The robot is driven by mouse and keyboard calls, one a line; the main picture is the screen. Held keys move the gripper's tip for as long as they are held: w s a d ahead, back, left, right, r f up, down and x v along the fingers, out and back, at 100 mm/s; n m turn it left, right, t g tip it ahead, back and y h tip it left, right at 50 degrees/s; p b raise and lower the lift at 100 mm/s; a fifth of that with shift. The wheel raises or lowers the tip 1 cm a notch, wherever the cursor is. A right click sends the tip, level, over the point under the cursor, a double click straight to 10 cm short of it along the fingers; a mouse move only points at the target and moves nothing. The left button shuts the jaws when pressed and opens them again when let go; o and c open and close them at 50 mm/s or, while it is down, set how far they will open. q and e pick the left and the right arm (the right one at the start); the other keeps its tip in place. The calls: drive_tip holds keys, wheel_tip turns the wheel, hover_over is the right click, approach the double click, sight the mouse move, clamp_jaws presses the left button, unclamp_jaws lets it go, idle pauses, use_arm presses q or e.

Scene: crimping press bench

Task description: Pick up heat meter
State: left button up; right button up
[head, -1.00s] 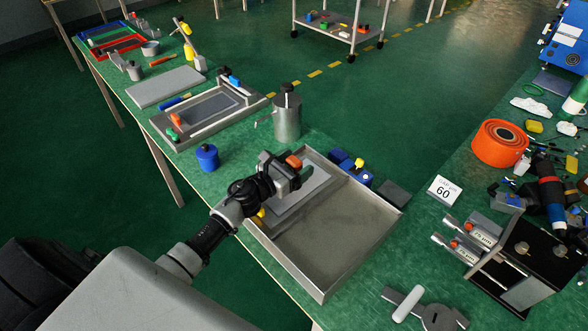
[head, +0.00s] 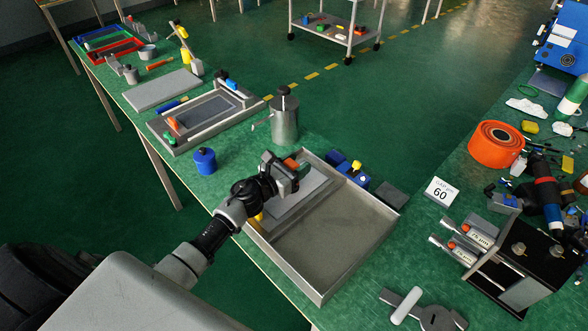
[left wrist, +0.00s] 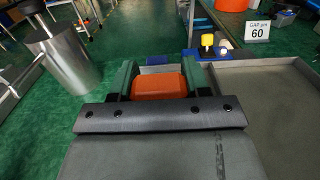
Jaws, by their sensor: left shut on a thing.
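My left gripper (head: 294,172) is over the far left part of the grey metal tray (head: 365,258). It is shut on an orange-topped block, which looks like the heat meter (head: 291,163). In the left wrist view the orange face of the heat meter (left wrist: 158,97) sits between the two fingers (left wrist: 165,84), with a pale edge behind it. The lower part of the heat meter is hidden by the gripper. I cannot tell its height above the tray. My right gripper is not in view.
A steel canister (head: 284,120) stands just behind the tray, and a blue pot (head: 205,161) to its left. Blue blocks with a yellow knob (head: 356,165) sit behind the tray. A card reading 60 (head: 440,191) and a black press (head: 515,255) are at the right.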

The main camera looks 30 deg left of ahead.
use_arm(q)
drive_tip(key=shift+r, duration=0.6)
drive_tip(key=s+d+r+p, duration=0.6)
drive_tip(key=d+r, duration=0.3)
drive_tip(key=shift+s+d+r, duration=0.3)
drive_tip(key=shift+s+r, duration=0.1)
drive_tip(key=shift+r, duration=0.1)
wheel_tip(320, 180, up, 7)
drive_tip(key=p, duration=0.7)
idle(0.3)
